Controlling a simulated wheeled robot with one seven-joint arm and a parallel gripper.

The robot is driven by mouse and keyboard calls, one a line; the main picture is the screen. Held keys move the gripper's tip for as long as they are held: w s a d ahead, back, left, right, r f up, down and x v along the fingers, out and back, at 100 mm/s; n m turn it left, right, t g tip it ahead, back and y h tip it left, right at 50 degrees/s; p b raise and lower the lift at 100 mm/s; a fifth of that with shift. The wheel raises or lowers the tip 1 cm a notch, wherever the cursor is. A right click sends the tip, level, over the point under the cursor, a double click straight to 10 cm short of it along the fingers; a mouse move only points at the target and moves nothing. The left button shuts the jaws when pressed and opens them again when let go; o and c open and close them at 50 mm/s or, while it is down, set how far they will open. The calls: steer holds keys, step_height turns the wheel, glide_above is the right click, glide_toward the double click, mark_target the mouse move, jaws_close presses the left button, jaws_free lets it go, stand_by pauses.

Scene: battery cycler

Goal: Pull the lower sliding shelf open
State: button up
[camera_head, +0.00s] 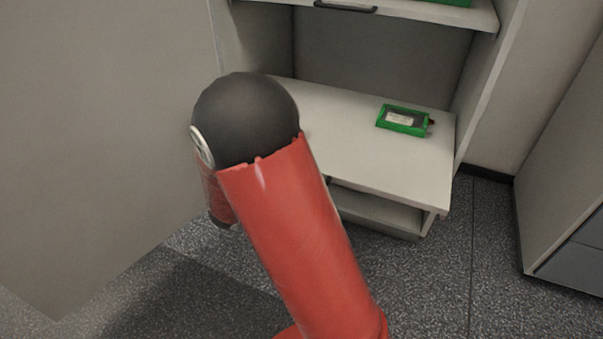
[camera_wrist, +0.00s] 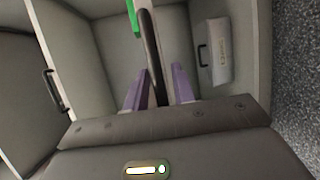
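The lower sliding shelf (camera_head: 375,155) is a pale board in the open cabinet. Its front juts out past the cabinet's side wall. A green-framed battery (camera_head: 404,120) lies on its right part. My red and black arm covers the shelf's front left, so its handle is mostly hidden in the head view. My gripper is hidden there too. In the wrist view, my gripper (camera_wrist: 161,88) shows two purple fingers standing apart. A dark curved handle bar (camera_wrist: 150,45) runs between them, nearer the left finger. A gap shows at the right finger; firm contact cannot be told.
An upper shelf with a dark handle (camera_head: 345,6) hangs above. A large grey door panel (camera_head: 95,130) stands at left. Another cabinet (camera_head: 570,170) stands at right. Speckled floor (camera_head: 440,290) is clear in front. The wrist view shows a pale box (camera_wrist: 214,52) with a handle.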

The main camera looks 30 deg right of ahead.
steer(key=shift+o, duration=1)
steer(key=shift+f, duration=0.35)
steer(key=shift+r, duration=0.1)
steer(key=shift+r, duration=0.15)
steer(key=v, duration=0.7)
steer(key=shift+a+p, duration=0.35)
steer(key=shift+a, duration=0.05)
steer(key=shift+r, duration=0.1)
